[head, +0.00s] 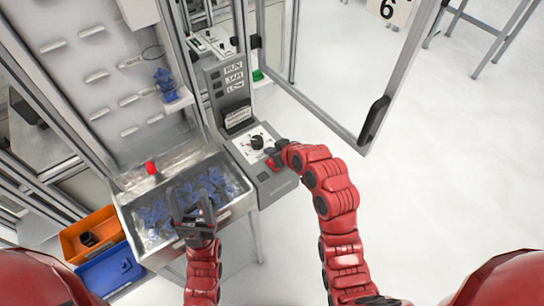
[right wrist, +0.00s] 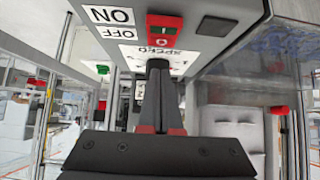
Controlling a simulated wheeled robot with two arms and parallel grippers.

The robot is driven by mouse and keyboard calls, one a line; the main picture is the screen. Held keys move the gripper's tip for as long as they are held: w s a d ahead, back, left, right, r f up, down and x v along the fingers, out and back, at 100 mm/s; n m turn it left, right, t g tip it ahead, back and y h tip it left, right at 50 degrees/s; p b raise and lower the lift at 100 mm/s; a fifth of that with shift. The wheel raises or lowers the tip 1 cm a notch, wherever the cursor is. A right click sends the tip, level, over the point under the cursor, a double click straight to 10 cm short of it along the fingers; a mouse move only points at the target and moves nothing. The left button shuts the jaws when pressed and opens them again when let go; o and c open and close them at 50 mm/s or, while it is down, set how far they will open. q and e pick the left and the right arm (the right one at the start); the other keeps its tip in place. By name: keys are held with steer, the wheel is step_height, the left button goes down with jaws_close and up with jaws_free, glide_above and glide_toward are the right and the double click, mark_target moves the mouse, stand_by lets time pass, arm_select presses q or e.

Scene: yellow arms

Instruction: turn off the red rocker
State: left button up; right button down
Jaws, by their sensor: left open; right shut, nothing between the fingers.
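The red rocker (right wrist: 163,31) shows at the top of the right wrist view, on the grey control panel beside the ON and OFF labels. One half is darker than the other; I cannot tell for sure which half is pressed in. In the head view the rocker (head: 272,164) is a small red patch, partly hidden by my right gripper. My right gripper (head: 273,151) is shut and empty, over the panel. Its fingertips (right wrist: 158,76) appear near the SPEED dial, short of the rocker; contact is unclear. My left gripper (head: 188,212) is open above the metal bin.
A black dial (head: 257,142) is on the panel, and a black button (right wrist: 216,26) sits beside the rocker. The metal bin (head: 126,222) holds blue parts, with a red button (head: 151,168) behind. Orange (head: 75,243) and blue bins stand left. An open door frame (head: 330,128) stands right.

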steer(key=s+d+r+b, duration=0.1)
steer(key=s+r, duration=0.1)
steer(key=r, duration=0.2)
steer(key=s+d+r+b, duration=0.1)
steer(key=s+d+r, duration=0.1)
steer(key=r, duration=0.3)
steer(key=shift+s+d+r, duration=0.3)
steer(key=shift+s, duration=0.2)
steer(key=shift+w, duration=0.1)
